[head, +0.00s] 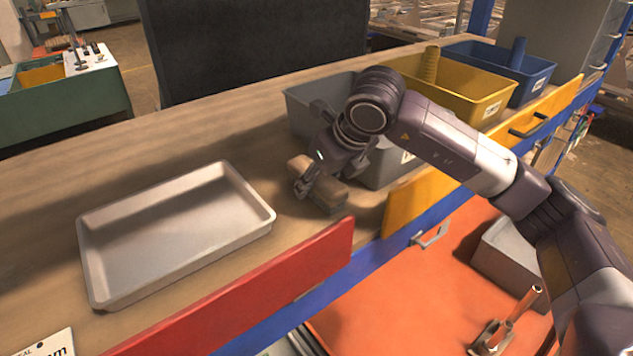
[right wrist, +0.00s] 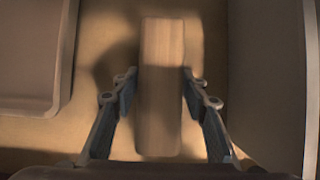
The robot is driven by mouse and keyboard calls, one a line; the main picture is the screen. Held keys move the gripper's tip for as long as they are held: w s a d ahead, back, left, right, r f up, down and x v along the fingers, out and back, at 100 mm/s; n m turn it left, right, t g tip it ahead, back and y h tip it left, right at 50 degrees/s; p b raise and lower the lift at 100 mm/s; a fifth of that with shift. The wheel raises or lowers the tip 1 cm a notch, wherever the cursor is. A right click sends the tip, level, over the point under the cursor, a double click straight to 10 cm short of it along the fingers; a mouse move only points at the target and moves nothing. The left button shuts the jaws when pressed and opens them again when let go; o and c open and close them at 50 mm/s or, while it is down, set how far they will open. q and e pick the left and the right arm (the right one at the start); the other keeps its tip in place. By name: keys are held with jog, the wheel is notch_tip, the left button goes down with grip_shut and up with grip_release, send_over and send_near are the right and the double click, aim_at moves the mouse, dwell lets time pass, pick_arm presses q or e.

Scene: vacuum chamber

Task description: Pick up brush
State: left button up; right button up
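The brush (head: 329,190), a wooden block with a darker underside, lies on the bench between the metal tray and the grey bin. In the right wrist view the brush (right wrist: 161,70) runs lengthwise up the middle. My right gripper (head: 317,184) is down over it. In the right wrist view my right gripper (right wrist: 160,92) has one finger on each long side of the brush, with narrow gaps that still seem to show. The arm hides part of the brush in the head view. My left gripper is in neither view.
An empty metal tray (head: 172,164) lies left of the brush. A grey bin (head: 304,113) stands close on its right, with yellow (head: 470,104) and blue (head: 541,76) bins beyond. A red panel (head: 250,298) edges the bench front.

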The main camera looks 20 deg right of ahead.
jog(key=c, duration=0.8)
notch_tip(320, 180, up, 10)
jog(key=shift+b, duration=1.2)
jog(key=o, duration=0.5)
jog(key=c, duration=0.3)
